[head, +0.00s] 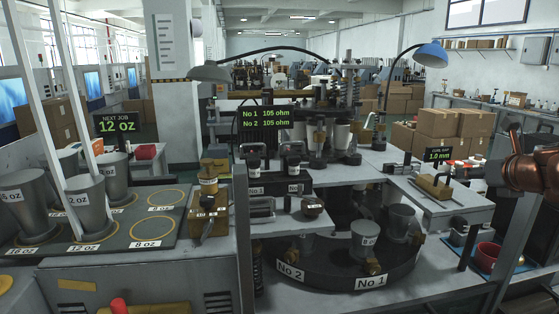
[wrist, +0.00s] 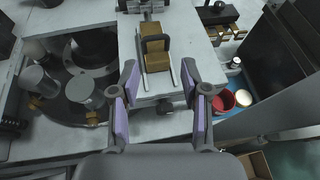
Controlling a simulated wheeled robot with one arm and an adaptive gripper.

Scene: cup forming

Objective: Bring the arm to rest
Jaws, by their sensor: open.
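My gripper (wrist: 159,78) is open in the wrist view, with purple pads on its two fingers and nothing held between them. Past its fingertips lies a brass block with a dark handle (wrist: 154,50) on a light plate, apart from the fingers as far as I can tell. In the head view the same brass block (head: 435,186) sits on the right-hand shelf by a small 1.0 mm sign (head: 438,155). My copper-coloured arm shows at the right edge of the head view; the gripper's fingers cannot be made out there.
A round dark turntable (head: 330,272) with grey cups stands below the shelf. A red bowl (head: 487,254) sits on a blue mat at the right. Grey cups stand on the left bench, with a 12 oz sign (head: 117,123). A blue lamp (head: 431,54) overhangs the back.

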